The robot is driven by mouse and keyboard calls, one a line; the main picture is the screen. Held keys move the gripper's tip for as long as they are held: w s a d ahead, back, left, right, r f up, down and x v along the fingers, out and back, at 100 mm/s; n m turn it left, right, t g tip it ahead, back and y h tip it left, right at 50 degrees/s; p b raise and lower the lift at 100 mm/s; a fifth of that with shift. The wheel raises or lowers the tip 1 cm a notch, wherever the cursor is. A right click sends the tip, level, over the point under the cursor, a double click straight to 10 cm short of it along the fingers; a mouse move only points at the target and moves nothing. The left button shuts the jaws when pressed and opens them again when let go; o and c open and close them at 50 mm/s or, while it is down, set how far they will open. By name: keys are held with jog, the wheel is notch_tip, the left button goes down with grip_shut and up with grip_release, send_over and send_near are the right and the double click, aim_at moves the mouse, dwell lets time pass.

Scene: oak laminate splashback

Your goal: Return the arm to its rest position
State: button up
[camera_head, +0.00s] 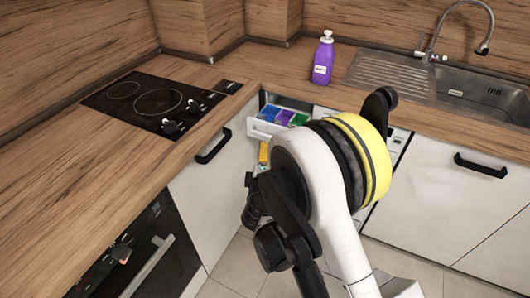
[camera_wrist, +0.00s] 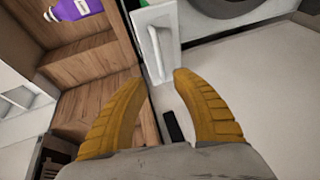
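My gripper (camera_wrist: 156,74) shows in the wrist view as two ochre ridged fingers, spread apart with nothing between them. In the head view my white arm with its yellow and black joint fills the middle. It hides most of the gripper; a small yellow piece at its left edge, likely a finger (camera_head: 263,153), shows below the open drawer. A white panel with a handle (camera_wrist: 157,48) is beyond the fingertips in the wrist view; I cannot tell whether they touch it.
An open drawer (camera_head: 257,128) with blue, purple and green items is close behind my arm. A purple bottle (camera_head: 323,60) stands on the counter, left of the sink (camera_head: 470,93). A black hob (camera_head: 150,101) is at left. Floor shows below.

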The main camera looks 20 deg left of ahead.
jog(key=w+d+r+m+g+h, duration=0.1)
jog(key=w+d+r+m+h, duration=0.15)
jog(key=d+r, duration=0.35)
jog(key=w+d+r+m+h, duration=0.1)
jog(key=w+d+r+m, duration=0.2)
jog(key=d, duration=0.6)
jog(key=s+d+r+m+g+h, duration=0.1)
jog(key=s+d+r+m, duration=0.15)
jog(key=d, duration=0.45)
jog(key=s+d+r+m+g+h, duration=0.1)
jog(key=s+d+r+m+g, duration=0.15)
jog(key=d, duration=0.35)
jog(key=s+d+r+m+g, duration=0.1)
jog(key=s+d+r+m, duration=0.3)
jog(key=s+d, duration=0.6)
jog(key=s+d+f+m+g, duration=0.1)
jog(key=s+d+m, duration=0.2)
jog(key=s, duration=0.3)
jog(key=s+d+f+m+g, duration=0.1)
jog(key=s+d+m, duration=0.1)
jog(key=s, duration=0.5)
jog(key=shift+s+d+f+m+y, duration=0.25)
jog(key=shift+d+m+y, duration=0.15)
jog(key=shift+m, duration=0.25)
